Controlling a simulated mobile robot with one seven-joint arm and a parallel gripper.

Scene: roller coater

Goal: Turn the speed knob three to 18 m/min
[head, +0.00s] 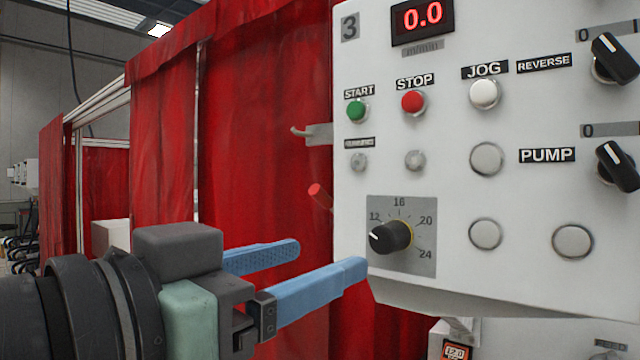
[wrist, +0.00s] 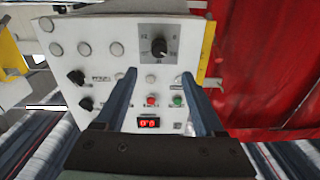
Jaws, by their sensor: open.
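The speed knob (head: 390,237) is a black dial on a grey scale plate (head: 420,262) marked 12, 16, 20 and 24, on the white panel numbered 3. Its white mark points left, just below the 12. The red display (head: 422,17) above reads 0.0. My gripper (head: 322,260) is open and empty, left of the knob and apart from it, with blue fingers pointing at the panel. In the wrist view the panel appears upside down, and the knob (wrist: 159,47) lies beyond and between the fingertips (wrist: 159,77).
Green start (head: 356,111), red stop (head: 412,102) and white jog (head: 484,93) buttons sit above the knob. Blank round caps (head: 485,234) lie to its right. A pump switch (head: 618,166) is at the right edge. Red curtains (head: 255,150) hang left of the panel.

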